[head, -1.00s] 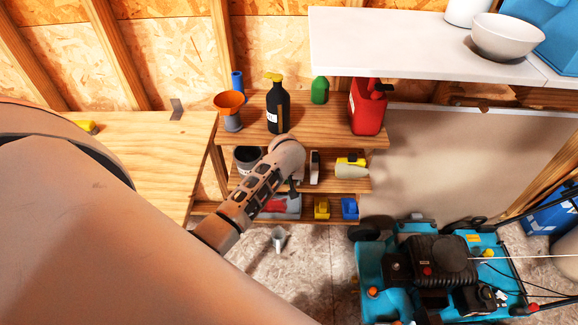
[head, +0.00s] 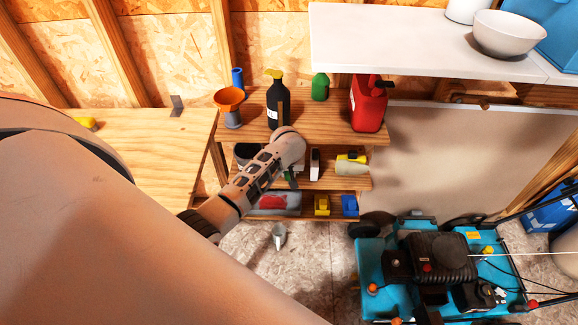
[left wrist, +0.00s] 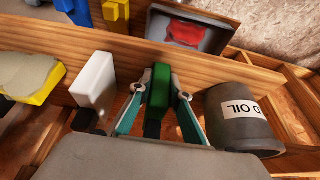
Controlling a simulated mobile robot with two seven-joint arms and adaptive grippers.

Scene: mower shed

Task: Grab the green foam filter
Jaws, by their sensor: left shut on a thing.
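The green foam filter (left wrist: 157,88) is a small green block in the left wrist view, between the two fingers of my left gripper (left wrist: 158,100). The fingers are shut on it, one on each side. In the head view my left gripper (head: 291,180) is over the middle shelf of the wooden rack, and a bit of green shows below the hand. The hand hides most of the filter there. I cannot tell whether the filter still touches the shelf. My right gripper is not in view.
A white box (left wrist: 95,82) and a grey oil pot (left wrist: 240,118) stand close on either side of the gripper. A black bottle (head: 278,103), an orange funnel (head: 229,98) and a red canister (head: 367,105) stand on the shelf above. A blue mower (head: 440,265) is at right.

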